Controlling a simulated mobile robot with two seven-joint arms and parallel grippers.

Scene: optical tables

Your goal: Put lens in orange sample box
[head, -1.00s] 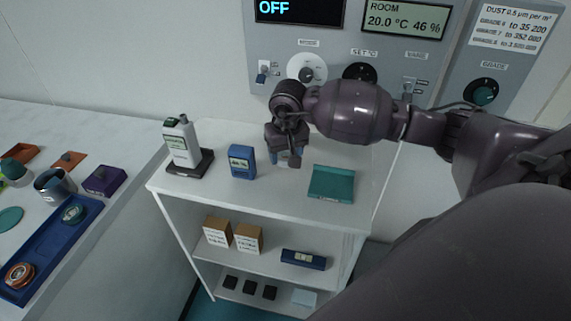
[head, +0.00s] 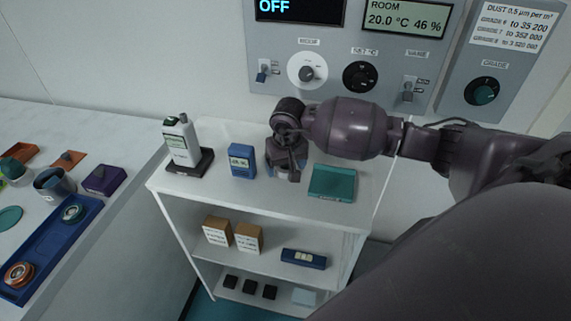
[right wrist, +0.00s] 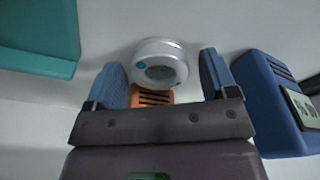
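My right gripper (head: 284,172) is low over the top of the white shelf unit, between a blue meter and a teal case. In the right wrist view its two blue fingers (right wrist: 164,80) are apart, with nothing clasped. A round silver piece (right wrist: 160,62) with a grey face and a teal dot, possibly the lens, lies just beyond and between the fingertips. A slotted orange piece (right wrist: 152,97) shows partly behind the gripper body; I cannot tell if it is the orange sample box. The gripper hides both in the head view. My left gripper is not in view.
The blue meter (head: 242,161) and teal case (head: 332,183) stand close on either side. A white handheld instrument (head: 181,141) stands in a dark base at left. The left table has a blue tray (head: 45,250) with round parts. A control panel (head: 390,60) is behind.

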